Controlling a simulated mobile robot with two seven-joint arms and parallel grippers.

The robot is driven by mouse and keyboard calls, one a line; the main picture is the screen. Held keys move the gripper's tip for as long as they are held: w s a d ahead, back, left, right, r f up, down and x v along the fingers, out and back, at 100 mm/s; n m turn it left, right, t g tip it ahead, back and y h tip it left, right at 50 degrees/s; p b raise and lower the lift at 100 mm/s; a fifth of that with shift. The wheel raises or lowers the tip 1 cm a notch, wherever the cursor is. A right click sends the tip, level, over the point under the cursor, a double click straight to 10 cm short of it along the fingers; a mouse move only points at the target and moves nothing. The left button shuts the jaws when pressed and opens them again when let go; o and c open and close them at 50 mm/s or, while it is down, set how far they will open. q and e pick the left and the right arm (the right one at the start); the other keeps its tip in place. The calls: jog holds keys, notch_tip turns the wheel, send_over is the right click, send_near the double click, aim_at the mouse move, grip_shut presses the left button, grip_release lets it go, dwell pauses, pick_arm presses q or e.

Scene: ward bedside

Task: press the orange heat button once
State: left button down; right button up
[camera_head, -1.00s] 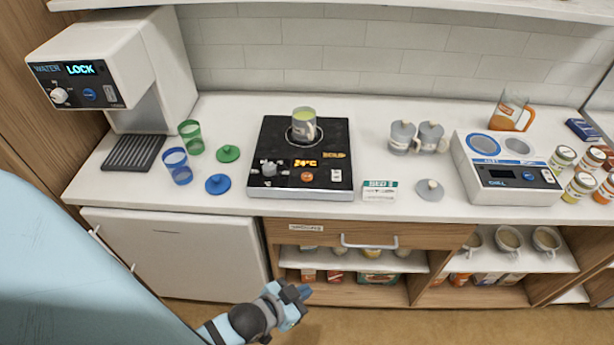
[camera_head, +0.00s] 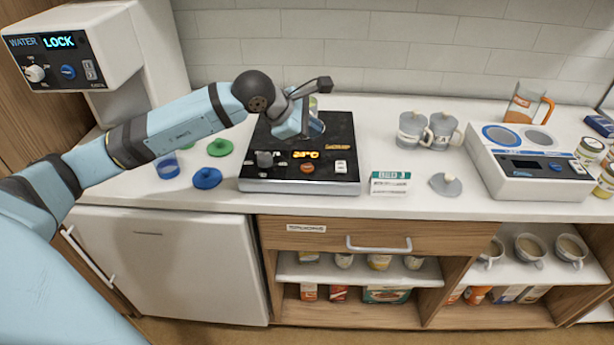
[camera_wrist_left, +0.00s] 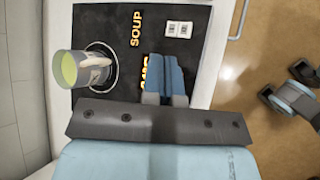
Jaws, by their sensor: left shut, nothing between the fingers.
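The orange heat button (camera_head: 307,168) is on the front panel of the black hot plate (camera_head: 258,186), between a dark knob (camera_head: 265,160) and a white switch (camera_head: 341,167). My left gripper (camera_head: 302,134) is shut and empty. It points down over the hot plate, behind the button as seen from the head, and apart from it. In the left wrist view its blue fingers (camera_wrist_left: 166,76) lie together over the orange display; the button is hidden there. A cup with green content (camera_wrist_left: 88,70) stands on the hot plate's ring. Part of my right arm (camera_wrist_left: 292,98) shows over the floor.
A water dispenser (camera_head: 100,45) stands at the left. Blue lid (camera_head: 207,178) and green lid (camera_head: 220,147) lie left of the hot plate. A small card (camera_head: 390,181), grey mugs (camera_head: 412,129) and a white appliance (camera_head: 548,187) are to the right. Counter before the card is clear.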

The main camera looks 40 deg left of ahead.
pick_arm(q)
jog(key=shift+w+a+r+y, duration=0.15)
jog(key=shift+a+r+y, duration=0.1)
jog(key=shift+a, duration=0.1)
jog(key=shift+w+a+r+y, duration=0.1)
jog(key=shift+a+y, duration=0.15)
jog(key=shift+a, duration=0.1)
pick_arm(e)
jog(key=shift+f, duration=0.1)
pick_arm(q)
jog(key=b, duration=0.4)
send_over(308, 169)
notch_tip(308, 169, down, 8)
jog(key=shift+r, duration=0.1)
jog(key=shift+f+b, duration=0.35)
jog(key=shift+b, duration=0.1)
jog(key=shift+f, duration=0.2)
jog(key=shift+a, duration=0.1)
pick_arm(e)
jog(key=shift+w+a+f, duration=0.1)
jog(key=shift+a+f, duration=0.1)
jog(key=shift+f, duration=1)
